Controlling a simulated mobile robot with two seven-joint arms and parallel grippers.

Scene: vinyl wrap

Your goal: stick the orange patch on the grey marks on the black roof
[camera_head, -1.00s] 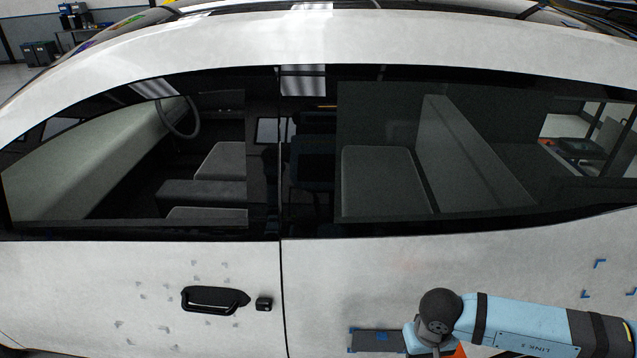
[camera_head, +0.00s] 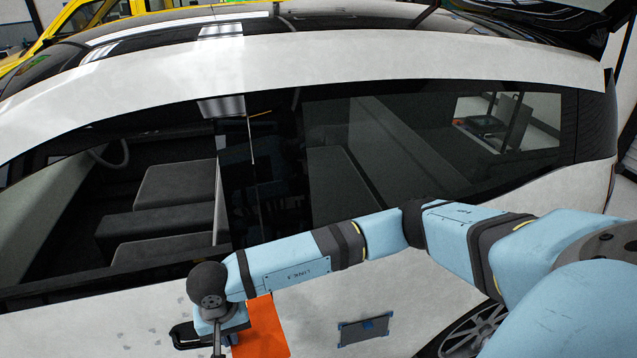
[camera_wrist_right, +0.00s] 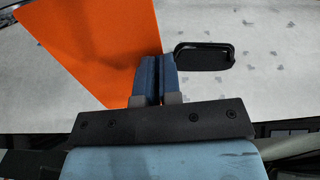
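The orange patch (camera_head: 263,330) hangs at my right gripper in front of the white car door. It fills the upper left of the right wrist view (camera_wrist_right: 95,42). My right gripper (camera_wrist_right: 153,78) has its blue fingers together on the patch's edge. In the head view the right gripper (camera_head: 218,342) is beside the door handle, partly cut off by the bottom edge. The black roof (camera_head: 330,22) runs along the top of the head view, above a white rail. I make out no grey marks on it. My left gripper is not in view.
A black door handle (camera_wrist_right: 203,56) is close right of the right fingers. Grey marks (camera_wrist_right: 275,76) dot the white door there. A dark rectangular patch with blue marks (camera_head: 365,328) is on the rear door. A yellow vehicle (camera_head: 52,18) stands behind the car.

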